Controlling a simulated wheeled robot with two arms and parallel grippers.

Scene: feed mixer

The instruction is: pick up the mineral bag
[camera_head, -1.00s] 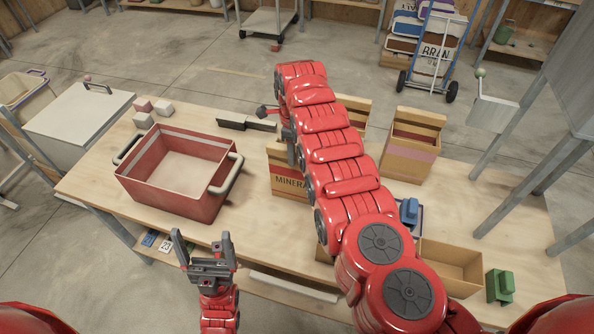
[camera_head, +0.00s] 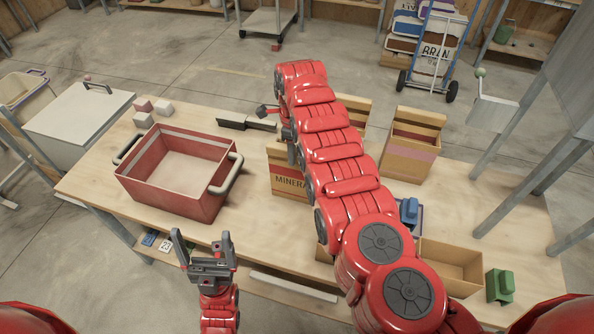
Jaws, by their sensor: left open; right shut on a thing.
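The mineral bag (camera_head: 287,182) is a tan upright bag lettered "MINERA" on the table, right of the red crate. My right arm covers its right side and the end of its label. My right gripper (camera_head: 291,150) is at the top of the bag, shut on it; the arm largely hides the fingers. The bag appears to be at table level; I cannot tell whether its base touches. My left gripper (camera_head: 204,250) is open and empty at the table's front edge, in front of the crate.
The red crate (camera_head: 205,205) with grey handles stands empty on the left of the wooden table (camera_head: 95,185). Another tan bag (camera_head: 410,160) stands right of my arm. An open box (camera_head: 455,262) and a green item (camera_head: 500,285) are front right. Small blocks (camera_head: 143,105) lie back left.

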